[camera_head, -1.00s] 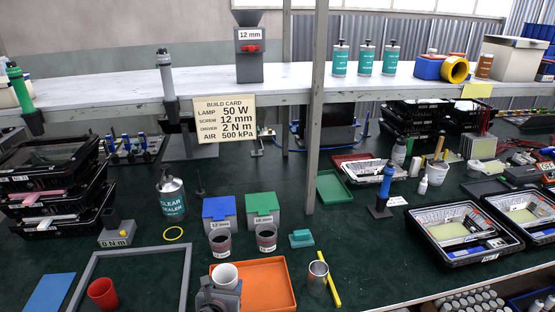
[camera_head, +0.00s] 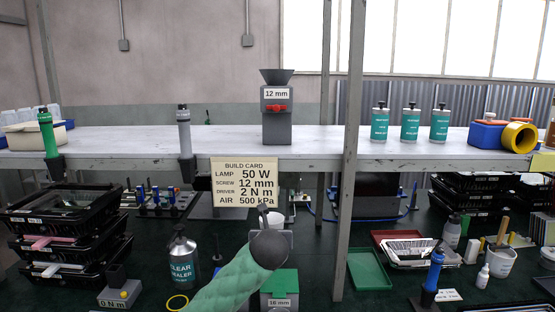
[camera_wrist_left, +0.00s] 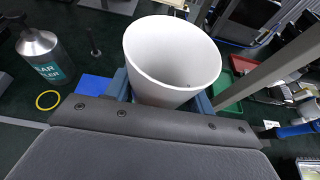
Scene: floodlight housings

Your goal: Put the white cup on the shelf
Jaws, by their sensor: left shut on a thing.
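The white cup (camera_wrist_left: 172,62) is upright and fills the middle of the left wrist view, its open mouth toward the camera. My left gripper (camera_wrist_left: 162,95) is shut on it, with the blue fingers on either side. In the head view the cup (camera_head: 275,219) shows only partly behind my left gripper (camera_head: 272,212), in front of and a little below the shelf edge. The white-topped shelf (camera_head: 100,140) runs across the head view. My right gripper is not in view.
On the shelf stand a 12 mm dispenser (camera_head: 277,115), several teal pump bottles (camera_head: 410,125) and a blue-and-yellow item group at right. A grey post (camera_head: 348,200) rises right of my gripper. The build card (camera_head: 246,182) hangs at the shelf front. Shelf space between dispenser and bottles is clear.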

